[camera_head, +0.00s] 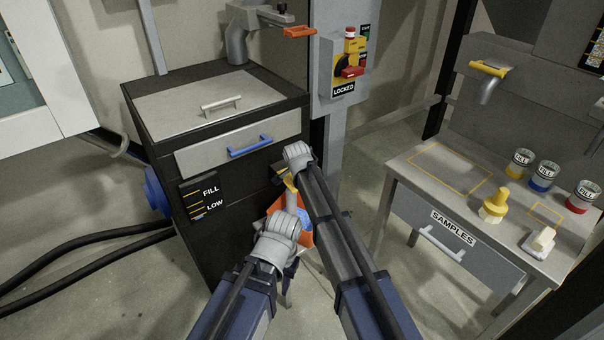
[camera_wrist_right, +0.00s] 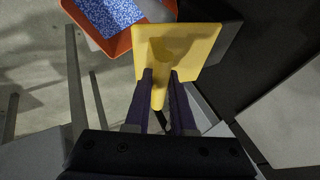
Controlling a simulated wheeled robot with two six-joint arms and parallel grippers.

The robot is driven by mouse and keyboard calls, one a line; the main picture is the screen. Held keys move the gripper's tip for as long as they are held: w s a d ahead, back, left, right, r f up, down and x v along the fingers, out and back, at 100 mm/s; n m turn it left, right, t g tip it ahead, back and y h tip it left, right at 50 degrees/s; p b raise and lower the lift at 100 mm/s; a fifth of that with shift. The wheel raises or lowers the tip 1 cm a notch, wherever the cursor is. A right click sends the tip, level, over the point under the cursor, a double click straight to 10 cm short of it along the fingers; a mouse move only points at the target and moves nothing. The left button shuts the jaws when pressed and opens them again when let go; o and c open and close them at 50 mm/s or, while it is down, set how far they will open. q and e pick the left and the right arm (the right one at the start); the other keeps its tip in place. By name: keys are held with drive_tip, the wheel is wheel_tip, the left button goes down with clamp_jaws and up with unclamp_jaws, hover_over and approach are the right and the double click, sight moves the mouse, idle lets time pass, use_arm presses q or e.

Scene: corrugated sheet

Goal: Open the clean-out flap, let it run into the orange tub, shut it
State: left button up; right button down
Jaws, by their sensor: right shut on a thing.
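The yellow clean-out flap (camera_wrist_right: 178,48) shows large in the right wrist view, with a short yellow handle (camera_wrist_right: 158,92). My right gripper (camera_wrist_right: 166,84) is shut on that handle. In the head view my right gripper (camera_head: 285,172) is at the cabinet's lower front, largely hiding the flap. The orange tub (camera_head: 307,237) stands below it, partly hidden by my arms. It also shows in the right wrist view (camera_wrist_right: 122,44), with blue-and-white granules inside. A pale upright shape (camera_head: 291,200) shows between flap and tub. My left gripper (camera_head: 286,247) is beside the tub; its fingers are unclear.
The black cabinet (camera_head: 226,180) has a FILL/LOW gauge (camera_head: 201,202) and a blue-handled drawer (camera_head: 245,143). A LOCKED switch box (camera_head: 344,65) is behind. At right, a samples table (camera_head: 405,172) holds several cans and a yellow object (camera_head: 495,206). Black hoses lie at left.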

drive_tip(key=shift+w+a+r, duration=0.1)
drive_tip(key=shift+w+r, duration=0.1)
drive_tip(key=shift+r, duration=0.15)
idle(0.3)
drive_tip(key=c, duration=1.1)
unclamp_jaws()
drive_tip(key=shift+o, duration=0.2)
drive_tip(key=shift+s+p, duration=0.1)
drive_tip(key=shift+p, duration=0.2)
drive_tip(key=p+v, duration=0.6)
drive_tip(key=v, duration=0.1)
drive_tip(key=shift+r, duration=0.25)
drive_tip(key=shift+s, duration=0.15)
